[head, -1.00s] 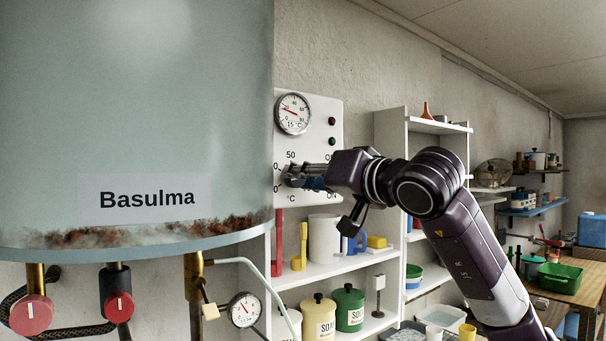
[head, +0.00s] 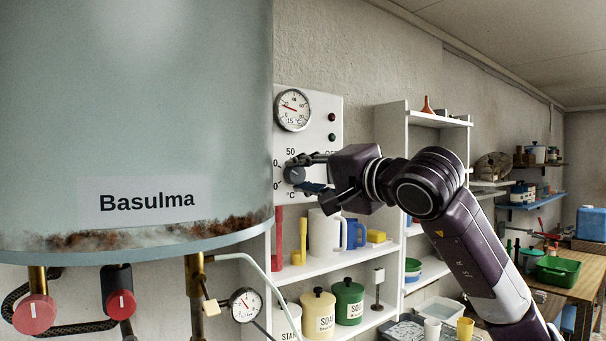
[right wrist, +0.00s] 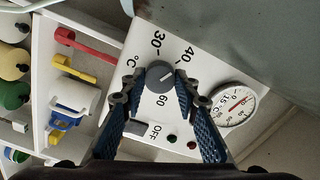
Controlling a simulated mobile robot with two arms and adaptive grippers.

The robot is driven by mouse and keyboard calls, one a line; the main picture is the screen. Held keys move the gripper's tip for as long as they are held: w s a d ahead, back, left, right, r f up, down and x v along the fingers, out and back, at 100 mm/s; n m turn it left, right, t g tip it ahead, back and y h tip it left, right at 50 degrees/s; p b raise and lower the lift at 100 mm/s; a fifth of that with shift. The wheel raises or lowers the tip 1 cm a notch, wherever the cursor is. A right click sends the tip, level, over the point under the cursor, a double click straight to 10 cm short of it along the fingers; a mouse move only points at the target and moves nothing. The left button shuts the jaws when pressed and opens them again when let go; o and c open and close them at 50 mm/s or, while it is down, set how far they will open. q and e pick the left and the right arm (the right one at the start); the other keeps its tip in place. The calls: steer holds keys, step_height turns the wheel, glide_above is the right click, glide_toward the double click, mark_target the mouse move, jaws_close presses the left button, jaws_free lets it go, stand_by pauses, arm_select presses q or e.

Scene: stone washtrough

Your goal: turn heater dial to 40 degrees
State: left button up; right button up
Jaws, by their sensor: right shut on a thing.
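The heater dial (head: 294,175) is a round grey knob on the white control panel (head: 318,105). In the right wrist view the dial (right wrist: 160,75) shows a short white mark that points to the upper right, roughly toward the "40" label. My right gripper (head: 312,174) has its fingers on either side of the dial and is shut on it. In the right wrist view both blue-padded fingertips of the gripper (right wrist: 156,83) flank the knob. The "50" label shows above the dial in the head view; the tank partly hides the labels at its left. My left gripper is not in view.
The large grey tank (head: 150,100) stands close to the panel's left edge. A round thermometer (head: 292,110) and two small lamps sit higher on the panel. Below it, a white shelf (head: 330,268) holds a white pitcher, jars and coloured items.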

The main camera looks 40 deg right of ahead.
steer(key=shift+r, duration=0.1)
stand_by(0.4)
steer(key=o, duration=1)
steer(key=shift+o, duration=0.7)
steer(key=shift+s, duration=0.1)
steer(key=s+a, duration=0.1)
steer(key=s, duration=1.1)
steer(key=shift+a, duration=0.2)
steer(key=shift+w, duration=0.1)
